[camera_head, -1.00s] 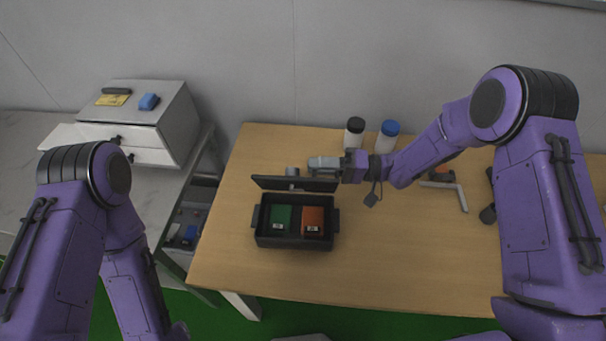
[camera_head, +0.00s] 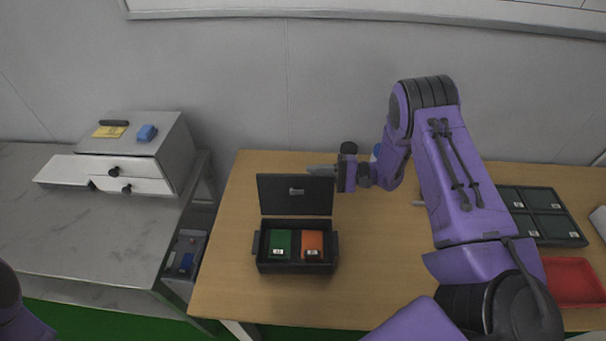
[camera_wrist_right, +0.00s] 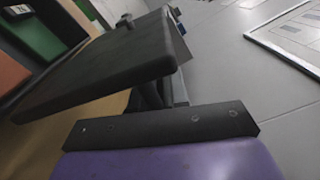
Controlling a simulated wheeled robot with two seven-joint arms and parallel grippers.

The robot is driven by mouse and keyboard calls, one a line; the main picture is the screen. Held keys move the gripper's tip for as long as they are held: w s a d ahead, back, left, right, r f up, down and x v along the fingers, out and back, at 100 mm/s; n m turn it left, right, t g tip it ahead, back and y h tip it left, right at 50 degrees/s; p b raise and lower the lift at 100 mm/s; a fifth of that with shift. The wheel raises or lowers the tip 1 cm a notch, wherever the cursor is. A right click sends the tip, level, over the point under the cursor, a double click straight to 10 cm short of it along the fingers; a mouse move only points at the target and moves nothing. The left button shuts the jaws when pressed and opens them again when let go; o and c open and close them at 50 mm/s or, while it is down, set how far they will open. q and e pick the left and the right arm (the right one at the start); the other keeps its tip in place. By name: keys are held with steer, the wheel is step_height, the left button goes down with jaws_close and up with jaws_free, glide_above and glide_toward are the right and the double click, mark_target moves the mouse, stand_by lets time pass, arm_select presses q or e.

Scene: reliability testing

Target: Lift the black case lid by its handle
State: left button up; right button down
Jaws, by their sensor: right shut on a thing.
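The black case (camera_head: 260,254) sits on the wooden table with a green box (camera_head: 281,241) and an orange box (camera_head: 311,243) inside. Its black lid (camera_head: 294,205) stands raised at the back of the case, nearly upright, its inner face toward me. My right gripper (camera_head: 323,170) is at the lid's upper right edge, shut on the lid. The lid (camera_wrist_right: 100,65) also fills the middle of the right wrist view, close to the gripper; the exact grip point and the handle are hidden. My left gripper is out of view.
A tray with dark compartments (camera_head: 545,243) and a red tray (camera_head: 573,281) are at right. A drawer cabinet (camera_head: 150,150) stands at left. Bare table lies before the case.

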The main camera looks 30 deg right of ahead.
steer(key=shift+w+d, duration=0.1)
stand_by(0.3)
steer(key=c, duration=1.2)
jaws_free()
steer(key=shift+d+f, duration=0.1)
steer(key=shift+d, duration=0.2)
steer(key=b+v, duration=0.3)
steer(key=v, duration=0.6)
steer(key=shift+s+d, duration=0.3)
steer(key=shift+s, duration=0.05)
